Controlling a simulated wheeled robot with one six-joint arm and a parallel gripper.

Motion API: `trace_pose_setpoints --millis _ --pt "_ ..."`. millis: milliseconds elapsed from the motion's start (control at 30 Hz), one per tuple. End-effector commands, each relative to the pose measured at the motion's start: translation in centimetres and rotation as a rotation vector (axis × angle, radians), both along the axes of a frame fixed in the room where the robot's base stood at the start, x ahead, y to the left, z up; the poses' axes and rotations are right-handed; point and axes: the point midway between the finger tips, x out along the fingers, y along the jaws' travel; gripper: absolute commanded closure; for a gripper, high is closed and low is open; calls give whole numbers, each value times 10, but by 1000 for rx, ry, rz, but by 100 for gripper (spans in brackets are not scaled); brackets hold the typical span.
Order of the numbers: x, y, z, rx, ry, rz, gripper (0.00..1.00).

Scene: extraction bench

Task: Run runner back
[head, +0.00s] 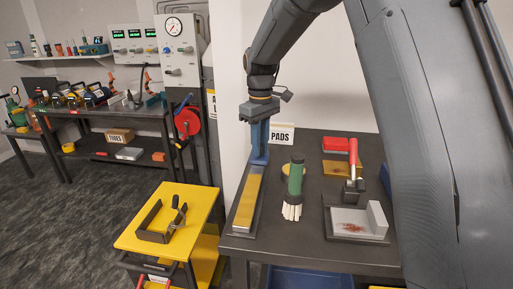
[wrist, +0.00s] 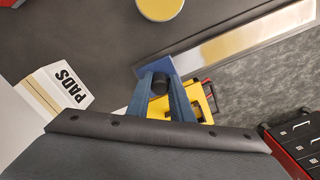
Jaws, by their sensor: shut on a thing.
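The rail (head: 246,203) is a long dark-edged track with a gold and silver strip, along the left side of the dark bench. It also shows in the wrist view (wrist: 240,42), running to the upper right. The runner (wrist: 160,67) is a blue block with a black knob, at the rail's far, wall-side end. My gripper (head: 259,148) reaches straight down over that end. In the wrist view its two blue fingers (wrist: 161,88) are shut on the runner's black knob. In the head view the fingers largely hide the runner.
A red-handled tool (head: 353,160) and a grey block (head: 376,219) are further right. A yellow cart (head: 200,200) stands left of the bench.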

Motion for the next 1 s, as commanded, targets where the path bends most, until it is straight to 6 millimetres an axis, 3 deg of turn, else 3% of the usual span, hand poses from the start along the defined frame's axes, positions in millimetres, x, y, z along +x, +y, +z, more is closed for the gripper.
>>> trace_pose_setpoints --millis 67,100,200,567,1000 --pt "6 0 3 3 -18 -3 100" --pt "6 0 3 3 -19 -3 78" --pt "6 0 3 2 -17 -2 62" --pt "3 1 5 2 -12 1 61" --pt "5 1 68 1 -15 0 61"
